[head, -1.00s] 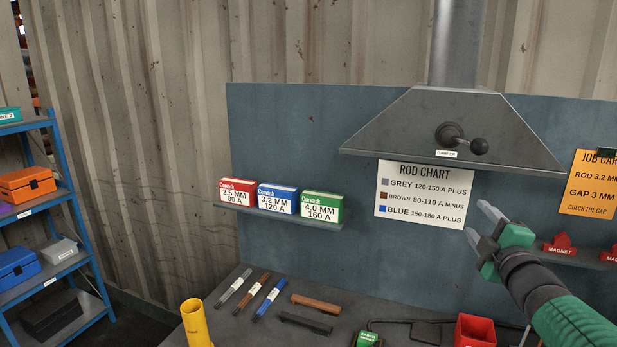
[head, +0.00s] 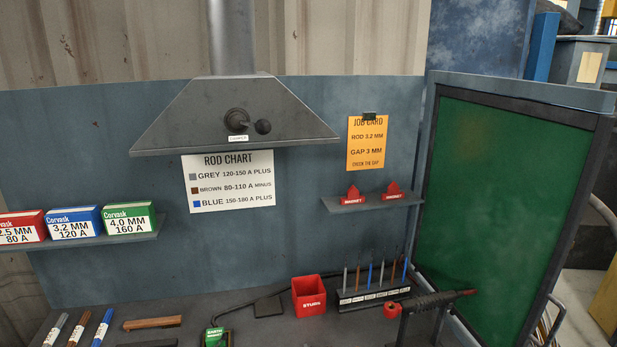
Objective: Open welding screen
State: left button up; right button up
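The welding screen (head: 505,190) stands at the right of the bench in the head view. It is a dark green panel in a grey frame, upright and seen at an angle. A curved metal rail (head: 552,318) shows by its lower right edge. Its lowest part is cut off by the picture's bottom edge. Neither of my grippers is in view now.
The bench (head: 250,325) holds a red stubs box (head: 309,296), a rod rack (head: 372,296) and a torch-like tool (head: 435,301) close to the screen. A fume hood (head: 235,115) hangs over the bench. A shelf (head: 374,203) with red magnets juts from the back panel.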

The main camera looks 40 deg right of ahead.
aim_at(509, 183)
jog(key=z, duration=2.85)
